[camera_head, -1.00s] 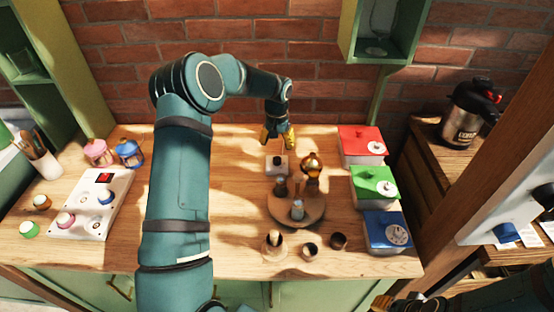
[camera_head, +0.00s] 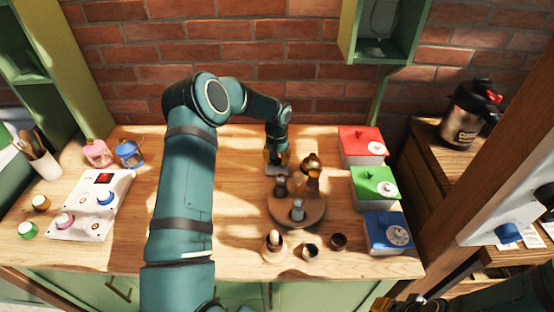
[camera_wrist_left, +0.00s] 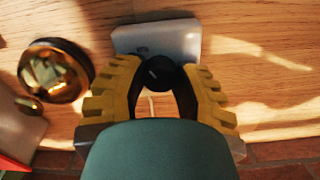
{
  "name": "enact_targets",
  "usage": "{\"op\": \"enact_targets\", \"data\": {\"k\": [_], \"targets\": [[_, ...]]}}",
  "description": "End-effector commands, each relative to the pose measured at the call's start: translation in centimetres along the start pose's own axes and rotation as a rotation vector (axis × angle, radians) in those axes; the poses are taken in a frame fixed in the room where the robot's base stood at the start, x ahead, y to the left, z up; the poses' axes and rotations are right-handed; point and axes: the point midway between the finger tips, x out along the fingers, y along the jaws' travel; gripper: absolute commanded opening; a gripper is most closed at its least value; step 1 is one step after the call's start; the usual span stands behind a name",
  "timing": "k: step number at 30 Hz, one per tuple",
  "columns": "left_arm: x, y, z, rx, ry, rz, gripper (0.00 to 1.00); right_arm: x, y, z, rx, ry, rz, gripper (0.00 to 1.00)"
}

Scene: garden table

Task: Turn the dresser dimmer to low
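The dresser dimmer is a small white box (camera_head: 275,171) with a round black knob, on the wooden top near the brick wall. In the left wrist view its box (camera_wrist_left: 160,38) lies just beyond the fingertips, and the black knob (camera_wrist_left: 158,74) sits between them. My left gripper (camera_head: 276,158) points down over the dimmer. In the left wrist view its yellow fingers (camera_wrist_left: 160,80) close in on both sides of the knob and appear to touch it. In the head view the gripper hides the knob. My right gripper (camera_head: 400,303) shows only partly at the bottom edge.
A round wooden tray (camera_head: 312,211) with shakers and an amber-topped grinder (camera_head: 312,167) stands close to the dimmer. Red (camera_head: 360,147), green (camera_head: 374,187) and blue (camera_head: 384,232) boxes line the right. A white panel with knobs (camera_head: 92,208) lies at left.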

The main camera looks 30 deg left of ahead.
Motion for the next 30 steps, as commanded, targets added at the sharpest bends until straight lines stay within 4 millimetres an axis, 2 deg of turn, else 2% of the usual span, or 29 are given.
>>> {"op": "enact_targets", "data": {"k": [1, 2, 14, 20, 30], "targets": [[0.0, 0.0, 0.0, 0.0, 0.0, 0.0, 0.06, 0.0, 0.0, 0.0, 0.0, 0.0, 0.0, 0.34], [0.0, 0.0, 0.0, 0.0, 0.0, 0.0, 0.0, 0.0, 0.0, 0.0, 0.0, 0.0, 0.0, 0.34], [0.0, 0.0, 0.0, -0.049, 0.002, -0.001, 0.0, 0.3, 0.1, 0.1, -0.001, -0.002, 0.0, 0.34], [0.1, 0.1, -0.1, -0.167, 0.002, -0.001, 0.0, 0.9, 0.3, 0.4, -0.002, -0.008, -0.001, 0.34], [0.1, 0.1, 0.0, -0.478, 0.002, -0.001, 0.0, 2.0, 0.7, 1.0, -0.006, -0.019, -0.002, 0.34]]}}
